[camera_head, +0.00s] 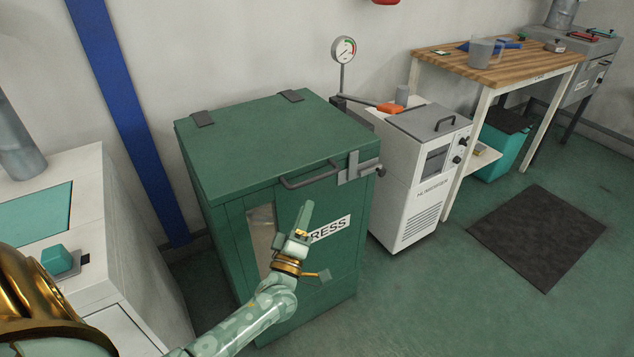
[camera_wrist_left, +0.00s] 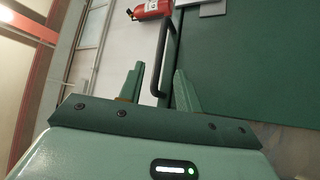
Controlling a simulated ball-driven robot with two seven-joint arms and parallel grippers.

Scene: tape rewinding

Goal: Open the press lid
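The green press (camera_head: 262,190) stands in the middle of the head view, with its flat lid (camera_head: 262,142) down. A grey bar handle (camera_head: 310,180) runs along the lid's front edge, with a metal latch (camera_head: 358,168) at its right end. My left gripper (camera_head: 298,225) is in front of the press, below the handle, and looks empty. In the left wrist view its two fingers (camera_wrist_left: 160,83) are spread apart, and the dark handle (camera_wrist_left: 164,50) shows ahead, its near end between the fingertips in the picture. I cannot tell how deep it lies. My right gripper is out of view.
A white machine (camera_head: 62,200) stands close on the left. A white chiller (camera_head: 428,170) stands to the right of the press, with a gauge (camera_head: 344,50) behind. A wooden-topped table (camera_head: 500,70) is at the back right. Open floor with a dark mat (camera_head: 540,235) lies front right.

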